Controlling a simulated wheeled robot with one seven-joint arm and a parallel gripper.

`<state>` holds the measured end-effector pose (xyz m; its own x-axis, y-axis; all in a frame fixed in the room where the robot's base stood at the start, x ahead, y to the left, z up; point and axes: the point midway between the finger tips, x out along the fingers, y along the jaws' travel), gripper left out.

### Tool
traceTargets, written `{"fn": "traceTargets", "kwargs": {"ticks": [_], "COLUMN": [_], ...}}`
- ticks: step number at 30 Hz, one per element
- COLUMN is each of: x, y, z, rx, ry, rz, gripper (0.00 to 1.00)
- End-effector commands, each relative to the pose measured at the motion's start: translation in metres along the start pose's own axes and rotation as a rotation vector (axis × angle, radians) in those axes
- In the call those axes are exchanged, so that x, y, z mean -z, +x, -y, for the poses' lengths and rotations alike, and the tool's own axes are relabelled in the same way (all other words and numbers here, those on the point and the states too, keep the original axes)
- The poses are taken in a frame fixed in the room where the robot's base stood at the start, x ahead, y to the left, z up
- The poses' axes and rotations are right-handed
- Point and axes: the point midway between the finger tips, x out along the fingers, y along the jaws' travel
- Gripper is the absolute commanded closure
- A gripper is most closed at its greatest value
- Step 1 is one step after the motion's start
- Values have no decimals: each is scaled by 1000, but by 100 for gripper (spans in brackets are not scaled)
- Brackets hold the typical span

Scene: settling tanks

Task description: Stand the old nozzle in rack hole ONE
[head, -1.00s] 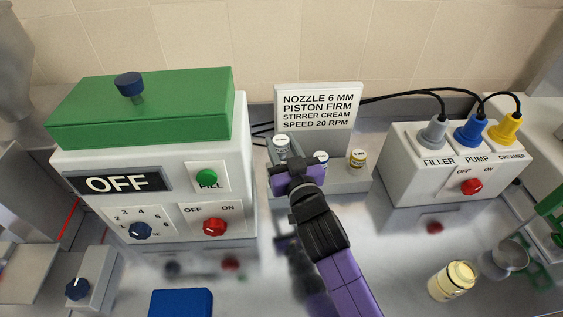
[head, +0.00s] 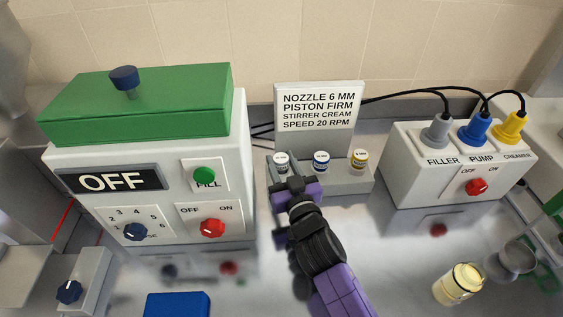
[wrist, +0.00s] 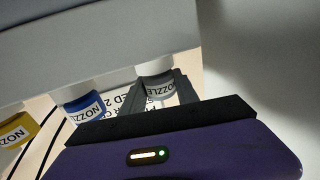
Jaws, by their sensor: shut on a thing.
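The old nozzle (head: 281,160), white with a grey band, is upright at the left end of the grey rack (head: 345,183). Its top is about level with the two nozzles beside it. It also shows in the wrist view (wrist: 158,82), between grey fingers, with its white end at the rack. My gripper (wrist: 160,92) is shut on it; in the head view my gripper (head: 283,176) is in front of the rack's left end. The hole itself is hidden, so I cannot tell how deep the nozzle sits.
A blue-banded nozzle (head: 321,161) and a yellow-banded nozzle (head: 360,158) stand to the right on the rack. A sign (head: 319,105) stands behind. The filler machine (head: 150,190) is close on the left, the plug box (head: 450,175) on the right.

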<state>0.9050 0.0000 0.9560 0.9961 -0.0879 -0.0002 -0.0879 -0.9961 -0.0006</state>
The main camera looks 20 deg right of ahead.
Motion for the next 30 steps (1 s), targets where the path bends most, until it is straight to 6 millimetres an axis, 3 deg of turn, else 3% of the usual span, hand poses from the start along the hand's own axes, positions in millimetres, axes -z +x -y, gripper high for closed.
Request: {"fn": "traceTargets", "kwargs": {"ticks": [13, 14, 17, 30], "x": [-14, -14, -15, -11], "y": [0, 0, -1, -2], "z": [0, 0, 0, -1], "rx": [0, 0, 0, -1], "ry": [-2, -2, -3, -3], "rz": [8, 9, 11, 15], "gripper": [100, 60, 42, 42]}}
